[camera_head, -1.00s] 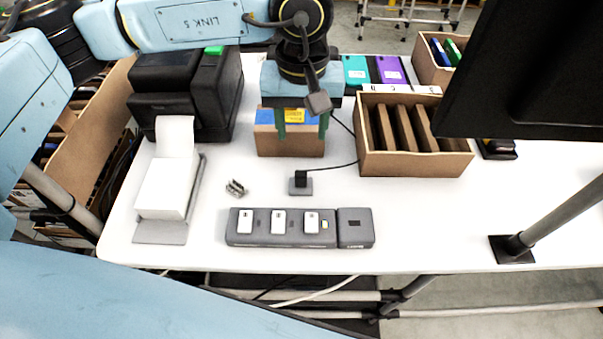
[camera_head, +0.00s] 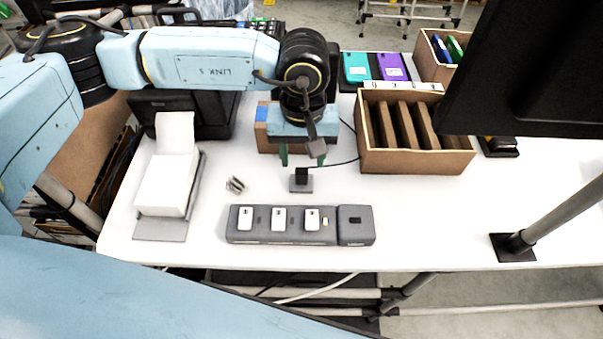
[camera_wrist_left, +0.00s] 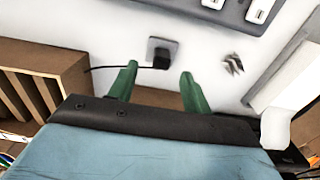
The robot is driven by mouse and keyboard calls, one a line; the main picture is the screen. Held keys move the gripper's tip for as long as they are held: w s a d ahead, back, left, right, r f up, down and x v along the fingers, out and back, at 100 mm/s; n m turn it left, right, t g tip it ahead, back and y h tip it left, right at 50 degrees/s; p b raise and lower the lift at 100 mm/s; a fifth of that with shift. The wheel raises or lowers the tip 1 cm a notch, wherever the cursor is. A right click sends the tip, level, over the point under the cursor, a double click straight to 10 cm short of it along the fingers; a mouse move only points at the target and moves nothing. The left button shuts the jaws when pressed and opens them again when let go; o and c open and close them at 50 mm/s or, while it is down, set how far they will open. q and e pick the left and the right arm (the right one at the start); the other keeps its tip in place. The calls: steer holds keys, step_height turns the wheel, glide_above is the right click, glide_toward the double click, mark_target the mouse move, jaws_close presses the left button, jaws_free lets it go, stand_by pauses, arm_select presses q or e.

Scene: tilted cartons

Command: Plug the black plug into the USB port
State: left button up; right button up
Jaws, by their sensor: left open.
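The black plug (camera_head: 301,174) sits upright on a small grey base on the white table, with a thin black cable running off behind it. It also shows in the left wrist view (camera_wrist_left: 161,58), just beyond my fingertips and between their lines. My left gripper (camera_head: 303,160) is open and empty, with its green fingers (camera_wrist_left: 158,82) apart, a little behind and above the plug. The grey USB hub strip (camera_head: 262,237) lies in front, with several white sticks plugged into it. Its right-hand block (camera_head: 355,238) has a dark slot on top. My right gripper is not in view.
A cardboard box (camera_head: 268,137) stands behind the plug. A small metal piece (camera_head: 236,184) and a label printer with white paper (camera_head: 163,186) are on the left. A dark monitor blocks the upper right.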

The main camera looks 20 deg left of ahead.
mark_target(301, 170)
arm_select(q)
step_height(301, 170, down, 5)
steer(key=shift+a, duration=0.15)
steer(key=c, duration=1)
step_height(301, 170, up, 10)
steer(key=shift+r, duration=0.1)
stand_by(0.4)
steer(key=d+m, duration=0.1)
steer(key=w+d+m, duration=0.1)
steer(key=d, duration=0.1)
steer(key=d+f+m, duration=0.1)
steer(key=d, duration=0.1)
steer(key=shift+w, duration=0.35)
